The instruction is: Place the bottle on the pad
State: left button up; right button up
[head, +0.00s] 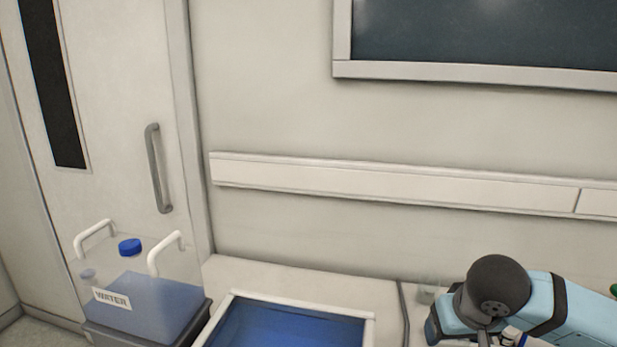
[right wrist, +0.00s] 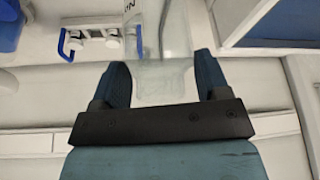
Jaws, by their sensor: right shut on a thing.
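A clear bottle (right wrist: 160,82) sits between the fingers of my right gripper (right wrist: 160,68) in the right wrist view. The gripper is shut on it. Dark lettering shows on the bottle's upper part, which is cut off by the frame's top edge. In the head view my right arm is at the lower right, and its gripper and the bottle cannot be made out there. No pad can be told for certain in either view. My left gripper is not in view.
A water container (head: 140,305) with a blue cap stands at the lower left. A blue panel with a white rim (head: 300,300) lies beside it. A small clear vessel (head: 428,290) stands near my right arm. A blue handle (right wrist: 63,45) shows in the wrist view.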

pick_arm(q)
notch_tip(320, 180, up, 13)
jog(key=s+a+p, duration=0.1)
jog(key=p, duration=1.6)
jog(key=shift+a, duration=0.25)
pick_arm(e)
notch_tip(320, 180, up, 14)
jog(key=w, duration=0.2)
jog(key=shift+r, duration=0.2)
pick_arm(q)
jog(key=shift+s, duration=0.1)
